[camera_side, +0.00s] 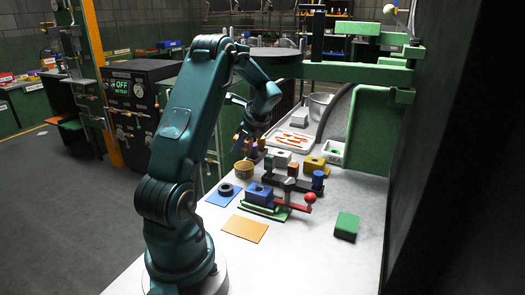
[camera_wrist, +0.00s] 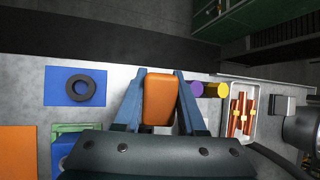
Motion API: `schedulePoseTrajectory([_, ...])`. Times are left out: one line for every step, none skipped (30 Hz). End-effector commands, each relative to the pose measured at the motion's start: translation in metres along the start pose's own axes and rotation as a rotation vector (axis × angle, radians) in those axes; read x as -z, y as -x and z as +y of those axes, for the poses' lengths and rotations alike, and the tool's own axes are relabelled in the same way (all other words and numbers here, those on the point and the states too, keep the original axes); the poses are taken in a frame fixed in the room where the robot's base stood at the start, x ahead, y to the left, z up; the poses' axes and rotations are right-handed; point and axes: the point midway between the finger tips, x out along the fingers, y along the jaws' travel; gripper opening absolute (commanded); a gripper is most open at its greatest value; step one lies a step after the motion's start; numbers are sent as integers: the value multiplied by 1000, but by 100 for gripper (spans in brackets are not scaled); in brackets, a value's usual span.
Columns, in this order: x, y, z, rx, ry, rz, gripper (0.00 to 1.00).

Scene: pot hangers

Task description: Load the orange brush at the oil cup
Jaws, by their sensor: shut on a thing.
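My gripper (camera_wrist: 159,108) is shut on the orange brush (camera_wrist: 160,92), whose orange block fills the gap between the two blue fingers in the wrist view. I cannot tell whether the brush touches the cup. The cup does not show in the wrist view; the brush and gripper may hide it. The brush's lower end is hidden there too.
Purple (camera_wrist: 195,90) and yellow (camera_wrist: 216,90) round pieces stand close right of my gripper. A white tray (camera_wrist: 251,128) holds several orange-red strips. A black ring (camera_wrist: 75,89) lies on a blue mat (camera_wrist: 53,76). A green block (camera_side: 347,226) sits on the near table.

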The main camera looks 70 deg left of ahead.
Motion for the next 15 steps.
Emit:
schedulePoseTrajectory([2, -3, 2, -1, -1, 0, 0])
schedulePoseTrajectory([4, -5, 2, -1, -1, 0, 0])
schedulePoseTrajectory([5, -7, 3, -1, -2, 0, 0])
schedulePoseTrajectory([6, -9, 4, -2, -2, 0, 0])
schedulePoseTrajectory([8, -11, 5, -3, -2, 0, 0])
schedulePoseTrajectory([9, -13, 6, -3, -2, 0, 0])
schedulePoseTrajectory([10, -14, 6, -2, -2, 1, 0])
schedulePoseTrajectory([11, -16, 6, -2, -1, 1, 0])
schedulePoseTrajectory([12, -17, 7, -1, -1, 1, 0])
schedulePoseTrajectory([12, -18, 7, -2, -1, 2, 0])
schedulePoseTrajectory([13, -19, 8, -3, -1, 2, 0])
schedulePoseTrajectory([13, -20, 8, -8, -2, 5, 0])
schedulePoseTrajectory([13, -20, 8, -13, -3, 7, 0])
schedulePoseTrajectory([13, -21, 8, -20, -6, 11, 0])
schedulePoseTrajectory([13, -22, 7, -32, -8, 17, 0])
